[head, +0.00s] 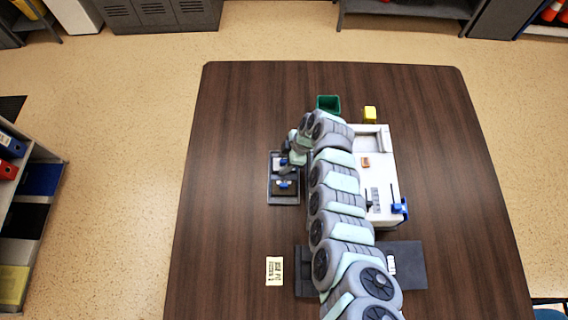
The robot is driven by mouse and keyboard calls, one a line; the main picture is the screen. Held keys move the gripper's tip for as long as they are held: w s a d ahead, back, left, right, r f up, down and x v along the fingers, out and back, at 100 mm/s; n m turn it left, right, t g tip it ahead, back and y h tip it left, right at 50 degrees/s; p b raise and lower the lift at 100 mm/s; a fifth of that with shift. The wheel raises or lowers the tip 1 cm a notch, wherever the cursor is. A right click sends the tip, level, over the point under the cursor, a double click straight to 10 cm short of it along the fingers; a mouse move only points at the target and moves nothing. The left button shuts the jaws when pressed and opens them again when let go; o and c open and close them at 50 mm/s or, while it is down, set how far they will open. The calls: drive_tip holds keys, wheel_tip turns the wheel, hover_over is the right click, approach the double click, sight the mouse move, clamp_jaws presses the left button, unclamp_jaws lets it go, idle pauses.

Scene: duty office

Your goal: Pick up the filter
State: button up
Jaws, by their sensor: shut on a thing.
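My gripper (288,168) is at the far end of my arm, pointing down at the dark tray (270,200) left of the table's middle. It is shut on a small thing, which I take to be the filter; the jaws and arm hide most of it. I cannot tell whether the held thing still touches the tray.
A white device (380,140) stands right of my arm, with a blue part (399,207) at its right edge. A green bin (328,101) and a yellow block (370,114) are behind. A dark mat (410,255) and a note (274,270) lie in front. The table's left side is clear.

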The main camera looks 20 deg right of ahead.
drive_tip(key=c, duration=0.4)
drive_tip(key=shift+r, duration=0.15)
